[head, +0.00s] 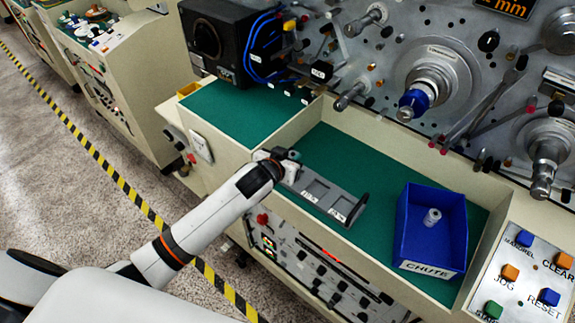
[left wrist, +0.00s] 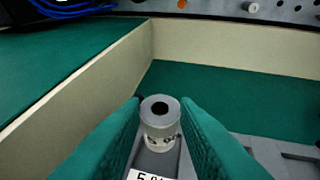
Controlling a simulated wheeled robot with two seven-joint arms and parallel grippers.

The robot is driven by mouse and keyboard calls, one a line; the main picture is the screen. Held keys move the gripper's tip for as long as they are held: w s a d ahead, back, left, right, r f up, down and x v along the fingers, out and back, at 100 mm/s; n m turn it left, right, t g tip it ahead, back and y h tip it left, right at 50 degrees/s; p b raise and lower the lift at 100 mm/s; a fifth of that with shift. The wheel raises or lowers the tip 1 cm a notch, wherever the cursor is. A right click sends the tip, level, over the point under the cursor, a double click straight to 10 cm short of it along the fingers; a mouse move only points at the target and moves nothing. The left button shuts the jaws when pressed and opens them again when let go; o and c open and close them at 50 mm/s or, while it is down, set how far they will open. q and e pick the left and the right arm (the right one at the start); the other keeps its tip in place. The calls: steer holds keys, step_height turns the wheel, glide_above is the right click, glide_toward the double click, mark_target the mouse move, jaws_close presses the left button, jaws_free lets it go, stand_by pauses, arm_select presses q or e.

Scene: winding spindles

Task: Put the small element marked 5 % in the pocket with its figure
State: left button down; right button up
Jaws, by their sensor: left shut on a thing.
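My left gripper (head: 284,160) is at the left end of a grey tray with pockets (head: 325,196) on the green shelf. In the left wrist view its two green-padded fingers (left wrist: 160,130) are shut on a small grey cylindrical element (left wrist: 160,114) with a dark hole in its top. The element looks upright; marks low on its side are too small to read surely. Just below it is a white label (left wrist: 147,175), partly cut off, that seems to read 5 %. I cannot tell whether the element touches the pocket floor. My right gripper is not in view.
A blue bin marked CHUTE (head: 431,268) stands to the right with another small grey element (head: 432,217) inside. A cream wall (left wrist: 95,75) rises left of the tray. A button panel (head: 522,270) is at far right. Green shelf is bare behind the tray.

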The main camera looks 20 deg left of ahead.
arm_select(q)
step_height(320, 180, down, 4)
steer(key=shift+a+f+p, duration=0.1)
steer(key=shift+p, duration=0.2)
steer(key=shift+f, duration=0.35)
steer(key=c, duration=1.4)
jaws_free()
steer(key=shift+r, duration=0.1)
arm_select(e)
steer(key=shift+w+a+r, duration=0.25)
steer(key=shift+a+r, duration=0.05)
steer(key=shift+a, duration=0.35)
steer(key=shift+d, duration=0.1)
